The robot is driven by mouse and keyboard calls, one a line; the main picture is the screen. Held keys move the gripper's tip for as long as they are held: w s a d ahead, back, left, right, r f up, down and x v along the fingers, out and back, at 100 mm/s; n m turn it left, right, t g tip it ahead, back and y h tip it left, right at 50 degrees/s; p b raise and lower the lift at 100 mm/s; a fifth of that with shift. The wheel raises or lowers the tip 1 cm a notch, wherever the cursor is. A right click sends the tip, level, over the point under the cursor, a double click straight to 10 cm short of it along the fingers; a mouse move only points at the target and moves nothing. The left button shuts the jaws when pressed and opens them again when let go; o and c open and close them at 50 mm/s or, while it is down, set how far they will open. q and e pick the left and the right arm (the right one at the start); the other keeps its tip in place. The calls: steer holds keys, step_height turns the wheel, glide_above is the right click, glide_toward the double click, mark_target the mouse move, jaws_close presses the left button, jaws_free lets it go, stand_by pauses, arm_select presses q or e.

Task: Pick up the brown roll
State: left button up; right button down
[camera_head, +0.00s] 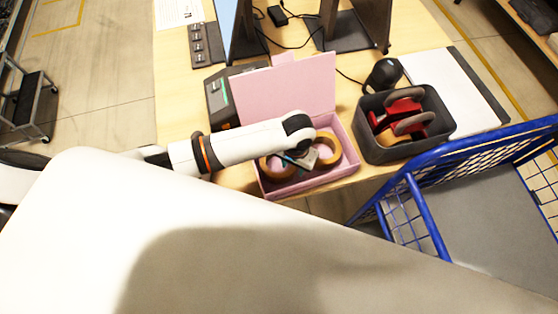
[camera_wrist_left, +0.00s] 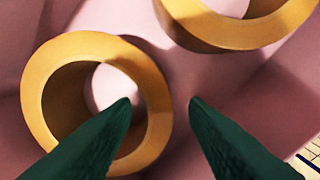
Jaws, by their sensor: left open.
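Two brown tape rolls lie in an open pink box (camera_head: 338,178). One roll (camera_head: 270,174) is at the left of the box and the other roll (camera_head: 334,152) at the right. My left gripper (camera_wrist_left: 160,102) is open and reaches into the box. In the left wrist view its left fingertip overlaps the hole of the lower-left roll (camera_wrist_left: 55,75). The right fingertip appears just outside that roll's right wall, with the wall between the tips. The upper-right roll (camera_wrist_left: 225,32) is apart from the fingers. Contact cannot be told. My right gripper is not in view.
The pink lid (camera_head: 290,92) stands up behind the box. A dark grey bin (camera_head: 400,152) with red tape dispensers is to its right. A blue cart (camera_head: 425,215) stands at the table's front right. A black device (camera_head: 222,100) and monitor stands are behind.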

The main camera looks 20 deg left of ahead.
arm_select(q)
steer(key=shift+f, duration=1.3)
jaws_close()
steer(key=shift+r, duration=0.1)
